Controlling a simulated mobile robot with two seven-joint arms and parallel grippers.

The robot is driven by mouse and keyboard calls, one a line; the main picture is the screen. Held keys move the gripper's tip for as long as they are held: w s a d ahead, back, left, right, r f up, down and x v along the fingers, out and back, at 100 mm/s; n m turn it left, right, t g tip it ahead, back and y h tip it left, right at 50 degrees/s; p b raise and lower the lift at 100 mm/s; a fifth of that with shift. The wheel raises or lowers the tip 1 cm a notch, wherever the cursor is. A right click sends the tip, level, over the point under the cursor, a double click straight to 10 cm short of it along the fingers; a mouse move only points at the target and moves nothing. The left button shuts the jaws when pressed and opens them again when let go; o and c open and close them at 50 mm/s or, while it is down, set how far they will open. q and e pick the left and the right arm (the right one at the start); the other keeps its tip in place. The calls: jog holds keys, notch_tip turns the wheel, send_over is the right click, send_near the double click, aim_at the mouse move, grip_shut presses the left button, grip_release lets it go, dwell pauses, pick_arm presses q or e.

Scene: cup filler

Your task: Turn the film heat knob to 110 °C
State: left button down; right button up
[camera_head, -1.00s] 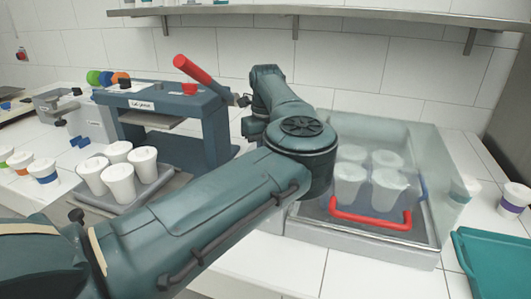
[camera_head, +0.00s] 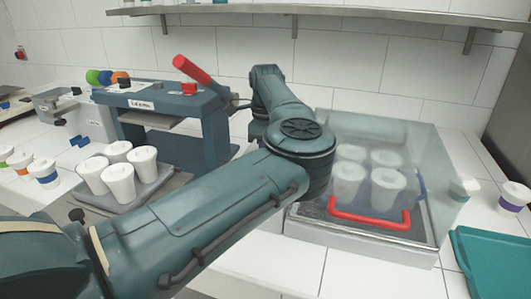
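No readable heat scale shows, so I cannot tell which knob is the film heat knob. A dark knob (camera_head: 124,83) sits on top of the blue-grey press (camera_head: 205,115). A grey machine (camera_head: 92,118) at the left has a small dark knob (camera_head: 76,91) on top and another dark knob (camera_head: 60,122) at its front. My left arm crosses the picture from the lower left, bends at the centre and reaches back beside the press. My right gripper is not in view.
The press has a red lever (camera_head: 193,70) and a red button (camera_head: 190,88). White cups (camera_head: 118,180) stand on a grey tray in front. A clear-hooded box (camera_head: 425,170) with cups and a red handle (camera_head: 370,219) stands at the right, near a teal tray (camera_head: 492,262).

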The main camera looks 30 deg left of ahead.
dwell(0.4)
pick_arm(q)
jog(key=c, duration=1.5)
grip_release()
jog(key=shift+r, duration=0.1)
notch_tip(320, 180, up, 13)
jog(key=shift+r, duration=0.1)
